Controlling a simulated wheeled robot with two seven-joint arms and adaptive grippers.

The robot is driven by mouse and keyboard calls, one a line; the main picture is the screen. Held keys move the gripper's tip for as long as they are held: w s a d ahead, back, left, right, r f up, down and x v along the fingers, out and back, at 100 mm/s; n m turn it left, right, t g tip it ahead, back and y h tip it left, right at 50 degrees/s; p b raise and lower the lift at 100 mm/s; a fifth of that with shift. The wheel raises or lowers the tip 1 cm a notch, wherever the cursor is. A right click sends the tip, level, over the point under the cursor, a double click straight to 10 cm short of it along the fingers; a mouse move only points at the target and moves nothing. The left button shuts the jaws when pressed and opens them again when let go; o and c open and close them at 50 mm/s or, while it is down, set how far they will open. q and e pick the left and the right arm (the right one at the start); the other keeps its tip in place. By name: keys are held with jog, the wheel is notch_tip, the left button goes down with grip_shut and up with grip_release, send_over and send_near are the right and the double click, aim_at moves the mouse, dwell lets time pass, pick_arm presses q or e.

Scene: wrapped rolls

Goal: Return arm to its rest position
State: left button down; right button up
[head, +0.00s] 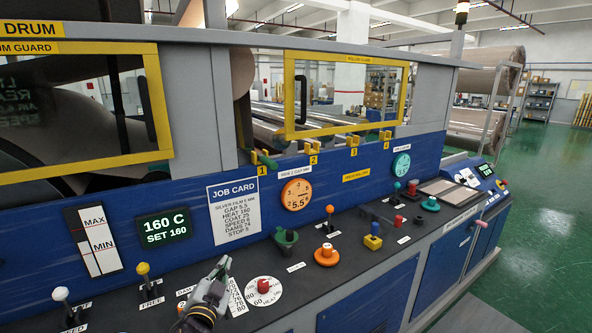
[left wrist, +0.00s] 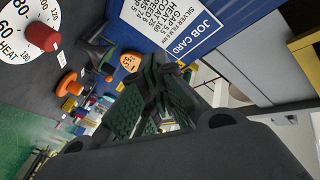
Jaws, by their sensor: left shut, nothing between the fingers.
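My left gripper (head: 221,270) is over the front part of the dark control panel (head: 190,279) in the head view, just left of the white heat dial (head: 268,299) with its red knob. Its fingers are shut with nothing between them. In the left wrist view the green-padded fingers (left wrist: 150,102) point toward the panel and the job card (left wrist: 180,22). The gripper looks apart from the dial, which shows at the upper left of the wrist view (left wrist: 14,49). My right gripper is not in view.
Left of the gripper stand a yellow-topped lever (head: 143,269) and a white-topped lever (head: 60,294). To the right are a green handle (head: 285,238), an orange knob (head: 326,255) and a blue-and-yellow control (head: 373,238). A blue wall with a job card (head: 234,211) rises behind the panel. Green floor (head: 545,230) is clear at right.

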pick_arm(q)
jog(key=s+a+f+n+g+y, duration=0.1)
jog(key=s+a+f+n+g, duration=0.1)
jog(key=s+f+g, duration=0.35)
jog(key=s+a+f+n+g+y, duration=0.1)
jog(key=s+a+f+n+g, duration=0.15)
jog(key=s+f, duration=0.45)
jog(key=s+d+f+n+g+h, duration=0.1)
jog(key=s+f+g, duration=0.25)
jog(key=s, duration=0.45)
jog(key=s+d+f+g+h, duration=0.1)
jog(key=s+f+g, duration=0.2)
jog(key=s+f, duration=0.3)
jog(key=s+f+g, duration=0.1)
jog(key=s+f, duration=0.1)
jog(key=f, duration=1.4)
jog(key=s+f, duration=0.2)
jog(key=f, duration=1.3)
jog(key=s+a+f, duration=0.2)
jog(key=s+f, duration=0.8)
jog(key=s, duration=0.1)
jog(key=s+a+f+g, duration=0.1)
jog(key=s+f, duration=0.9)
jog(key=s, duration=0.1)
jog(key=shift+a+f, duration=0.25)
jog(key=shift+a, duration=0.1)
jog(key=shift+s, duration=0.1)
jog(key=shift+m, duration=0.25)
